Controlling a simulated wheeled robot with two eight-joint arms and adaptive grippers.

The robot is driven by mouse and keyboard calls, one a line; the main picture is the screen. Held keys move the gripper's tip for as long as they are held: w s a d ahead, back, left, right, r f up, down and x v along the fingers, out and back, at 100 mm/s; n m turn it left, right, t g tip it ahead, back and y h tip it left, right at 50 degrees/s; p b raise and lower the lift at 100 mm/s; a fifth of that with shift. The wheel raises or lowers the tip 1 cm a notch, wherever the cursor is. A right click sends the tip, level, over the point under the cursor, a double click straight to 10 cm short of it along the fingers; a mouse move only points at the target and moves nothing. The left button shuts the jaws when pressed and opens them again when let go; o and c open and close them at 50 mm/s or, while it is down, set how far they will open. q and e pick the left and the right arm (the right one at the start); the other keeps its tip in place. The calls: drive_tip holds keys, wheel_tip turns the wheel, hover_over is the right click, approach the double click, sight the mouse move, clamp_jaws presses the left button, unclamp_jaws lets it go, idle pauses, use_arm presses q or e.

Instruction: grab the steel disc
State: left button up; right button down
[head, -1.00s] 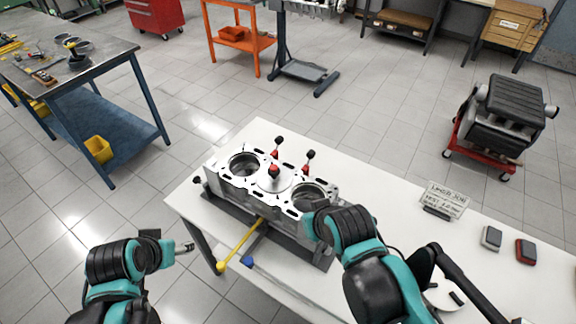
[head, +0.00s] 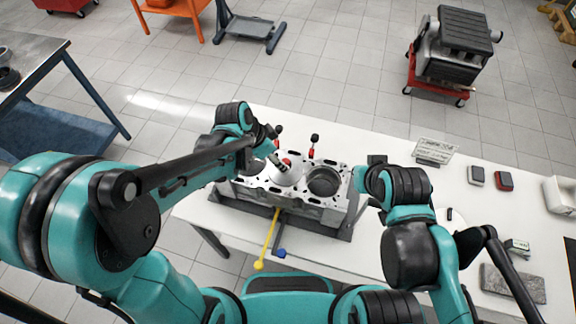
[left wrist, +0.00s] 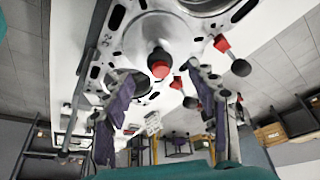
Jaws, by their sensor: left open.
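The steel disc (left wrist: 155,38) lies flat on top of the engine block (head: 338,211), between two cylinder bores. A knob with a red cap (left wrist: 158,68) stands up from its middle. In the head view the disc (head: 288,178) is partly hidden by my left gripper (head: 277,151). In the left wrist view my left gripper (left wrist: 162,92) is open, its fingers apart on either side of the knob's line, with nothing between them. My right gripper (head: 366,172) is beside the right end of the block; its fingers are too unclear to judge.
Red-and-black clamp knobs (head: 314,145) stand behind the disc. A yellow-handled bar (head: 267,240) sticks out in front of the block.

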sight(284, 161)
use_arm(q)
drive_tip(key=x, duration=0.3)
drive_tip(key=b+x, duration=0.1)
drive_tip(key=x, duration=0.1)
drive_tip(key=shift+w+d+f, duration=0.15)
drive_tip(key=shift+d+f, duration=0.1)
drive_tip(key=shift+d, duration=0.15)
clamp_jaws()
